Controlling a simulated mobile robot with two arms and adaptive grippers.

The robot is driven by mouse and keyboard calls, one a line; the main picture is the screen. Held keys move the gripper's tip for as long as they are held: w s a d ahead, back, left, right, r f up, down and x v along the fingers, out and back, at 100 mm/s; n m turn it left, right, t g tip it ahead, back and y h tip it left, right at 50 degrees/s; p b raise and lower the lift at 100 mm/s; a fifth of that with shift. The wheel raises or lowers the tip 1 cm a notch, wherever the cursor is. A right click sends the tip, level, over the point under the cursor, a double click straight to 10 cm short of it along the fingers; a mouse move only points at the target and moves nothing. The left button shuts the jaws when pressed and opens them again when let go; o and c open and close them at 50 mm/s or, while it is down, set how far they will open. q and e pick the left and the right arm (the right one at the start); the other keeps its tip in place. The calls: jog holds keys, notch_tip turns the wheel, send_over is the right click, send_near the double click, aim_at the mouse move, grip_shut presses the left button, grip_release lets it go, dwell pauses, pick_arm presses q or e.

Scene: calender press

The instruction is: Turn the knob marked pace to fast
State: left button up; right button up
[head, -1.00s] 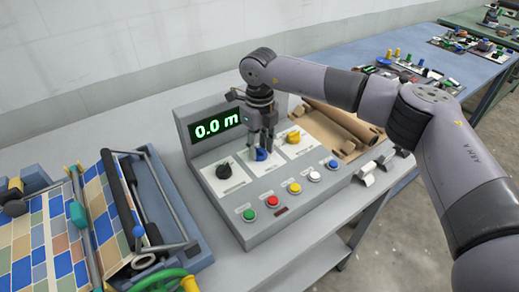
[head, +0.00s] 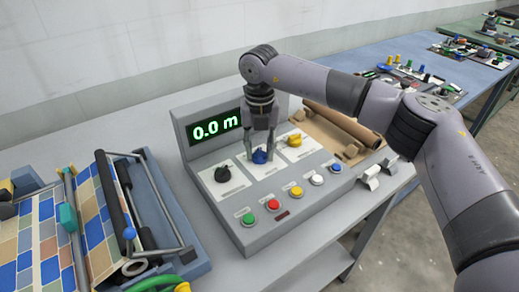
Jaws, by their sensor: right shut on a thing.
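The grey control console (head: 202,208) stands on the table with three knobs on white plates: a black knob (head: 222,174) at left, a blue knob (head: 260,157) in the middle and a yellow knob (head: 294,140) at right. The plate markings are too small to read, so I cannot tell which knob is marked pace. My right gripper (head: 260,150) points down over the middle plate, its fingers shut on the blue knob and partly hiding it. The display (head: 214,127) reads 0.0 m in green. My left gripper is not in view.
Several coloured push buttons (head: 273,204) line the console's front. A roller press with tiled sheet (head: 40,235) lies at left. A box with brown rolls (head: 345,128) and white-and-black switches (head: 370,175) are at right. Bare table (head: 300,240) lies in front.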

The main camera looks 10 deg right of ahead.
aim_at(260, 151)
dwell(0.5)
jog(key=o, duration=1.2)
notch_tip(260, 151, up, 12)
jog(key=shift+r, duration=0.1)
